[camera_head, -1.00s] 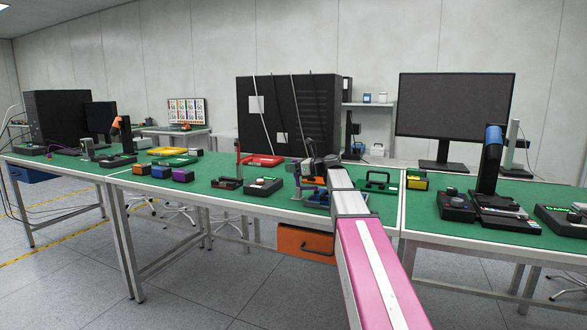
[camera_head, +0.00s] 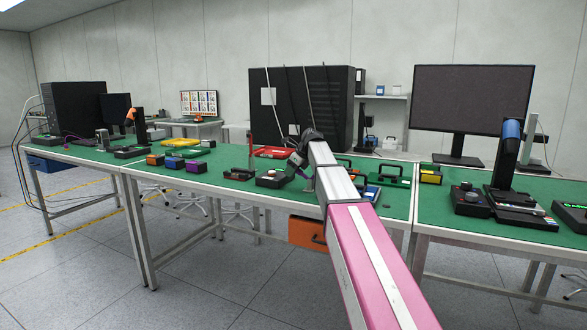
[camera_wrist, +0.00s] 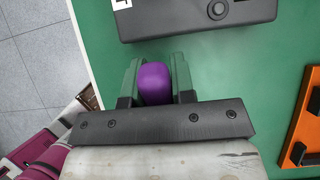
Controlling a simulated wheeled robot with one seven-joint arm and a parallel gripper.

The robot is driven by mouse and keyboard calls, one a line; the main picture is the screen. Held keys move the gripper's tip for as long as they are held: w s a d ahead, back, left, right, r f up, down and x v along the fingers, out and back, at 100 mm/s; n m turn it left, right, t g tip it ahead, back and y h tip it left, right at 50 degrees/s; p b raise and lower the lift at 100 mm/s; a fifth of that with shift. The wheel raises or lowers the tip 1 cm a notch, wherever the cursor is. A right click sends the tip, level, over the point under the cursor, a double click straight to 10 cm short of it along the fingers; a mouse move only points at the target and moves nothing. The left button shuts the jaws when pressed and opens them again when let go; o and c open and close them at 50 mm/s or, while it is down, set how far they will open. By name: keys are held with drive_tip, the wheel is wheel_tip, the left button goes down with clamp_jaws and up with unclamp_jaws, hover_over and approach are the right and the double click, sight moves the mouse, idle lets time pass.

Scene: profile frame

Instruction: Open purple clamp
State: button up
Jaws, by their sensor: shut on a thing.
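The purple part of the clamp (camera_wrist: 155,84) shows in the wrist view as a rounded block. It sits between the two green fingers of my gripper (camera_wrist: 154,72), which are shut on it from both sides. The rest of the clamp is hidden in this view. In the head view my gripper (camera_head: 296,165) is a small dark shape over the front part of the green table, at the end of my arm. My arm covers much of the area there, and I cannot make out the clamp's base.
In the wrist view a dark box with a round knob (camera_wrist: 217,10) lies just beyond the fingers, and an orange-framed item (camera_wrist: 302,125) lies at the right. The table's front edge is close. In the head view a black cabinet (camera_head: 338,110) stands behind.

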drive_tip(key=shift+w+a+f+g+h, duration=0.1)
drive_tip(key=shift+a+f+g+h, duration=0.1)
drive_tip(key=shift+f+g+h, duration=0.45)
drive_tip(key=shift+f+h, duration=0.1)
drive_tip(key=shift+h, duration=0.15)
drive_tip(key=o, duration=0.7)
drive_tip(key=shift+o, duration=0.2)
drive_tip(key=v, duration=1)
drive_tip(key=shift+s+d+r, duration=0.2)
drive_tip(key=shift+r, duration=0.15)
